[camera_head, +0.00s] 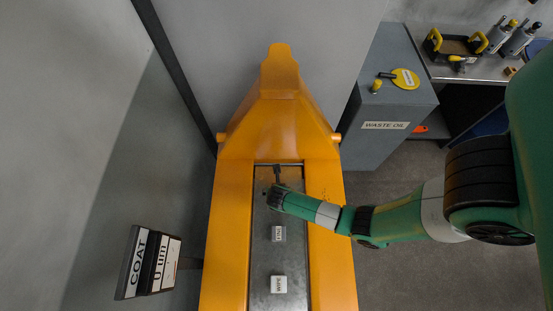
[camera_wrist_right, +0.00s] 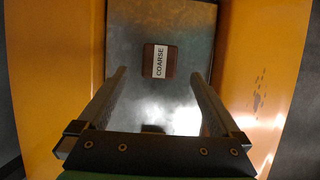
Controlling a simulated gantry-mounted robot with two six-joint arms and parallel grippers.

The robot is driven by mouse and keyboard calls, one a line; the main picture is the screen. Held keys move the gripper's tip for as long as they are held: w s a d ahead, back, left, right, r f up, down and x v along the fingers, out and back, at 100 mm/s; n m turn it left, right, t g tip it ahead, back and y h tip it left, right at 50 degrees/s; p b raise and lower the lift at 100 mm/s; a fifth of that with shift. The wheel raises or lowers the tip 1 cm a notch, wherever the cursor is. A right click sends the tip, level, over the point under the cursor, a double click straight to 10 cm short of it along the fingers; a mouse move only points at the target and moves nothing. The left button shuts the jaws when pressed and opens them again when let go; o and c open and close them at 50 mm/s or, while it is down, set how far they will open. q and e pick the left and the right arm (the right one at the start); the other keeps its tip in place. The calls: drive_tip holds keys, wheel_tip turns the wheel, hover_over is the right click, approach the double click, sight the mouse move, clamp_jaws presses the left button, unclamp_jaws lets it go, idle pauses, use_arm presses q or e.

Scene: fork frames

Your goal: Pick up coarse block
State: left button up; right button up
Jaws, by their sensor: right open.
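The coarse block (camera_wrist_right: 160,61) is a small dark brown-red block with a white label reading COARSE. In the right wrist view it lies on the grey metal plate, just beyond and between my fingertips. My right gripper (camera_wrist_right: 158,76) is open and empty, with one finger on each side of the line toward the block. My left gripper is not in view.
A block with an unclear label (camera_head: 278,233) and a WIPE block (camera_head: 279,284) lie on the plate (camera_head: 262,262) nearer me. Orange forks (camera_head: 230,230) flank it. A grey WASTE OIL cabinet (camera_head: 385,150) stands right; COAT signs (camera_head: 135,265) stand left.

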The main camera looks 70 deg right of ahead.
drive_tip(key=shift+x, duration=1.15)
drive_tip(key=b+x, duration=0.3)
drive_tip(key=x, duration=0.2)
drive_tip(key=shift+f, duration=0.1)
drive_tip(key=c, duration=1.4)
drive_tip(key=shift+c, duration=0.2)
drive_tip(key=shift+r, duration=0.25)
